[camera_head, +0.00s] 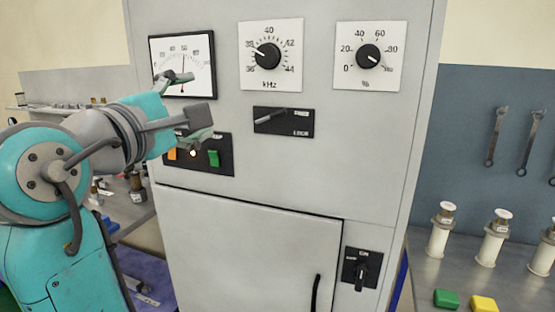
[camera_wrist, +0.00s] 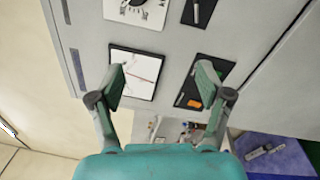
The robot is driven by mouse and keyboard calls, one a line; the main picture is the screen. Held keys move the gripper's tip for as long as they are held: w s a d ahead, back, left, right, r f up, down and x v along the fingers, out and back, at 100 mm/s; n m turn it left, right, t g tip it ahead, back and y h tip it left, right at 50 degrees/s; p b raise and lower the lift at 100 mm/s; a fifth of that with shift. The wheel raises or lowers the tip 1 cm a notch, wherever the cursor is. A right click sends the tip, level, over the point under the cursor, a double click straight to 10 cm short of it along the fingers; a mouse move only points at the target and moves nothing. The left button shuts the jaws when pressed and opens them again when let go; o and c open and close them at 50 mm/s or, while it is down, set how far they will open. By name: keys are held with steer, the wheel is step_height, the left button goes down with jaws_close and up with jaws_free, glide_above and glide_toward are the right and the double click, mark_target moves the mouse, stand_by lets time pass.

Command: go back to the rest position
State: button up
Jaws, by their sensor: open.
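My gripper (camera_head: 192,106) is open and empty in the head view, in front of the left part of the grey cabinet (camera_head: 245,240). Its fingers are spread, one over the lower part of the white gauge (camera_head: 200,60) and one over the button panel (camera_head: 226,168). In the wrist view my gripper (camera_wrist: 163,82) also shows open, with nothing between its fingertips. The gauge (camera_wrist: 134,76) and the button panel (camera_wrist: 193,85) lie beyond the fingers there. I cannot tell the exact gap between the fingers and the cabinet face.
The cabinet carries a kHz dial (camera_head: 268,55), a percent dial (camera_head: 369,57), a lever switch (camera_head: 283,122) and a rotary switch (camera_head: 361,270). On the right, a bench (camera_head: 420,268) holds several white cylinders and coloured blocks. Wrenches (camera_head: 495,137) hang on the blue wall panel.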

steer(key=w+d+f+n+y, duration=0.1)
steer(key=w+d+f+y, duration=0.15)
steer(key=f, duration=1.05)
steer(key=w+d+f+y, duration=0.1)
steer(key=w+d+f, duration=0.2)
steer(key=f, duration=1)
steer(key=s+d+f+m+y, duration=0.1)
steer(key=s+d+f, duration=0.25)
steer(key=f, duration=0.45)
steer(key=s+d+f+y, duration=0.1)
steer(key=s+d+f, duration=0.25)
steer(key=f, duration=0.35)
steer(key=s+d+f+m+y, duration=0.15)
steer(key=d+f, duration=0.25)
steer(key=f, duration=0.4)
steer(key=s+d+f+m+g, duration=0.1)
steer(key=s+d+f+m, duration=0.3)
steer(key=s, duration=0.6)
steer(key=s+d+f+m+g, duration=0.1)
steer(key=s+d+f+m, duration=0.1)
steer(key=s+d+f, duration=0.6)
steer(key=s+d+r+m, duration=0.1)
steer(key=s+m, duration=0.4)
steer(key=s, duration=0.6)
steer(key=s+d+r+m+g+h, duration=0.1)
steer(key=s+r+m, duration=0.3)
steer(key=s, duration=0.7)
steer(key=shift+d+r+m+h, duration=0.2)
steer(key=shift+d+m+h, duration=0.1)
steer(key=shift+d+m, duration=0.15)
